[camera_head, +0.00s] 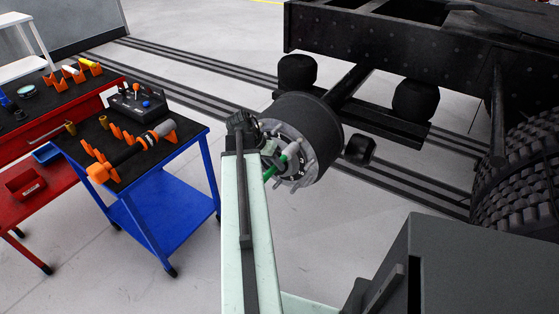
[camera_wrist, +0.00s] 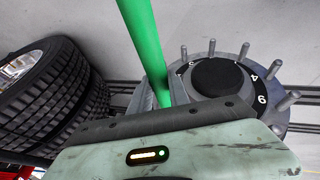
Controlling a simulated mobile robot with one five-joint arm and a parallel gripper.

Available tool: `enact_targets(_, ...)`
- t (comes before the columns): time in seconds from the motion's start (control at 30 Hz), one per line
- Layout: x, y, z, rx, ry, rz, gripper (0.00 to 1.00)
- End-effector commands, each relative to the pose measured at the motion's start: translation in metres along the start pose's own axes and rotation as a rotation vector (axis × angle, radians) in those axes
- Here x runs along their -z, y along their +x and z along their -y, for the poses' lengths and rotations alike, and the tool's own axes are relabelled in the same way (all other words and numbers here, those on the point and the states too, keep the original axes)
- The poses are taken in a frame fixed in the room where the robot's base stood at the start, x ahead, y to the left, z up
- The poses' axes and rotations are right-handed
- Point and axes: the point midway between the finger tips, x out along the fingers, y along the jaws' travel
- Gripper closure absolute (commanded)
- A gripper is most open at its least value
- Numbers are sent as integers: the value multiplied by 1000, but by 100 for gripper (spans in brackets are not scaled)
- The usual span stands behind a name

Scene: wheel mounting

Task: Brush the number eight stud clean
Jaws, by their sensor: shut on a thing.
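The wheel hub (camera_head: 297,168) sits on the end of the axle in the head view, with metal studs around its face. The wrist view shows the hub (camera_wrist: 225,112) at the right, with several studs, a black centre cap and painted digits, a 4 among them. I cannot tell which stud is number eight. My gripper (camera_head: 270,153) is in front of the hub, shut on a green-handled brush (camera_head: 271,173). The green handle (camera_wrist: 143,35) crosses the top of the wrist view. In the head view the brush's pale end is close to the hub face; contact is unclear.
A blue cart (camera_head: 150,207) with a black top stands at the left, holding an orange-ended tool (camera_head: 120,163) in orange holders. A red bench (camera_head: 60,125) is beyond it. The truck frame (camera_head: 420,50) is above right, a large tyre (camera_head: 520,180) at the right.

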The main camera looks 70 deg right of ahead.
Motion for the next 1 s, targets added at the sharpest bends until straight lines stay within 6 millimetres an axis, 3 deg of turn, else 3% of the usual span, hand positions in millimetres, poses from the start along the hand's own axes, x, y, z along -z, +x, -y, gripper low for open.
enact_targets(0.33, 1, 0, 0, 0, 0, 0, 100)
enact_targets(1.0, 35, 14, 0, 0, 0, 0, 100)
